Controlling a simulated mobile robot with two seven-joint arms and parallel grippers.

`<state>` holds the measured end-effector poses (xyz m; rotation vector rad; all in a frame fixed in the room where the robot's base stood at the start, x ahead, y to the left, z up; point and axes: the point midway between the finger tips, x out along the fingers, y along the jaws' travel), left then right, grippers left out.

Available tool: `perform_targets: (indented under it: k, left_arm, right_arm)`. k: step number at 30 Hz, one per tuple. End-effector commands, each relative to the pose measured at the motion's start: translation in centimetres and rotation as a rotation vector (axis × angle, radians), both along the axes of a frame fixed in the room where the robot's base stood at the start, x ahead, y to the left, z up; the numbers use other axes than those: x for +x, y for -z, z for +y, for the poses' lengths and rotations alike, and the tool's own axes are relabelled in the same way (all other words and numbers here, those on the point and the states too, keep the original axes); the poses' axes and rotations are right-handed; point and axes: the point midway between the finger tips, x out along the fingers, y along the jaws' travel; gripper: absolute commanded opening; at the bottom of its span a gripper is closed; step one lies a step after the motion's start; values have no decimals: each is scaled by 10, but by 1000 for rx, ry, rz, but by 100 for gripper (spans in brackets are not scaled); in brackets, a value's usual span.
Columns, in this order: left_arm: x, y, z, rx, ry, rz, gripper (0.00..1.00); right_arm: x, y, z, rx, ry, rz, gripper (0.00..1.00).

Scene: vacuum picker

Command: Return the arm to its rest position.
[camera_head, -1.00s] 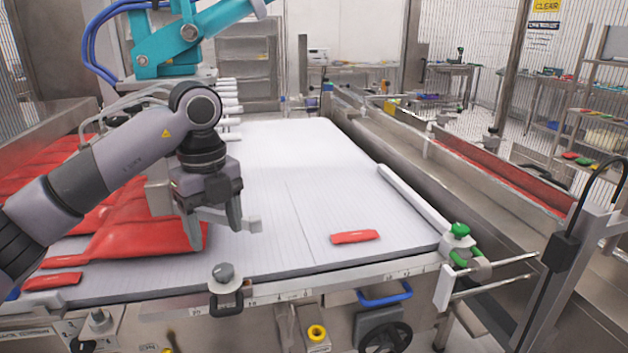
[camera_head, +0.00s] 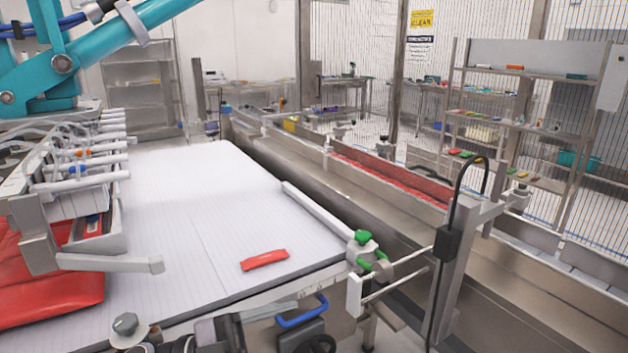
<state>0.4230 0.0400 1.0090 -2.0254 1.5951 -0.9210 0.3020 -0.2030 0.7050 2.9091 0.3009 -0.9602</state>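Neither of my grippers can be made out in the current head view. Dark grey parts show at the bottom edge, left of centre; I cannot tell whether they belong to my arm. A small red packet (camera_head: 264,260) lies flat near the belt's front right corner. Larger red packets (camera_head: 45,295) lie at the left, partly behind the picker. The grey picker head (camera_head: 95,215) with its row of suction cups stands over the belt's left side, and a grey bar (camera_head: 110,263) juts right from it.
A teal robot arm (camera_head: 100,50) reaches over the back left. A rail post with a green knob (camera_head: 363,237) stands at the belt's front right corner. A metal channel with red packets (camera_head: 395,175) runs along the right.

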Motion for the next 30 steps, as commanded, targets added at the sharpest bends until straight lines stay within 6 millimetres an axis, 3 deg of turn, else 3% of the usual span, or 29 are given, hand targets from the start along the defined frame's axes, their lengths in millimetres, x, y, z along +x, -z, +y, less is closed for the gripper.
perform_targets:
  k: [5, 8, 12, 17, 21, 25, 30]
  left_arm:
    - [18, 24, 26, -206, -320, 183, 65]
    - [24, 53, 50, -258, -514, 311, 65]
    - [19, 112, 87, -255, -777, 525, 65]
    - [-18, 193, 127, -157, -1030, 807, 65]
    - [-67, 252, 149, -34, -1164, 1031, 65]
    - [-104, 283, 159, 55, -1216, 1166, 65]
    - [-122, 296, 163, 100, -1234, 1229, 65]
  right_arm:
    - [0, -2, 0, 0, 0, 0, 43]
    - [0, -3, 0, 0, 0, 0, 43]
    - [0, -5, 0, 0, 0, 0, 43]
    - [0, -6, 0, 0, 0, 0, 43]
    - [0, -7, 0, -1, -1, 0, 43]
    - [0, -8, 0, 0, 0, 0, 43]
    - [0, -8, 0, -1, -1, 0, 43]
